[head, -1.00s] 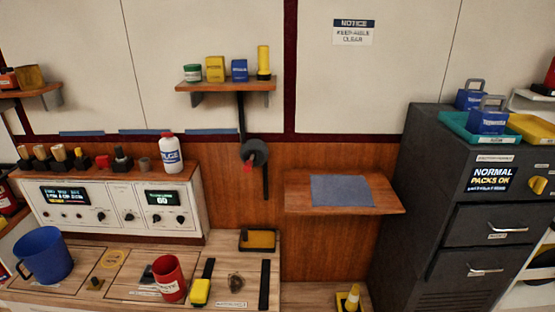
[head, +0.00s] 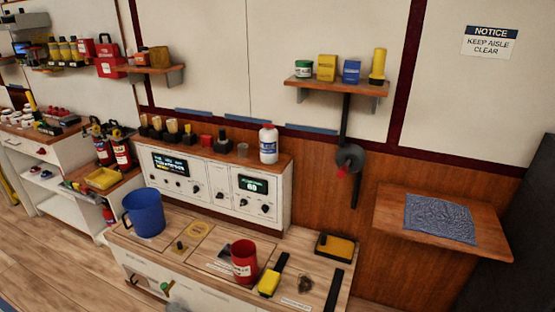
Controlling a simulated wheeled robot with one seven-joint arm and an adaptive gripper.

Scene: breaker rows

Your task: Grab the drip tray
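I cannot tell for sure which thing is the drip tray. A shallow yellow tray (head: 103,178) sits on the low stand at the left, beside dark red bottle-like canisters. A flat black-edged piece with a yellow middle (head: 338,246) lies at the back right of the wooden counter. No label can be read on either. My gripper is not in view.
The wooden counter (head: 205,262) holds a blue mug (head: 144,212), a red cup (head: 244,261) and a yellow-and-black tool (head: 272,277). A white control panel (head: 217,189) stands behind them. A shelf with a grey cloth (head: 440,218) juts out at right. Open wooden floor (head: 55,265) shows at left.

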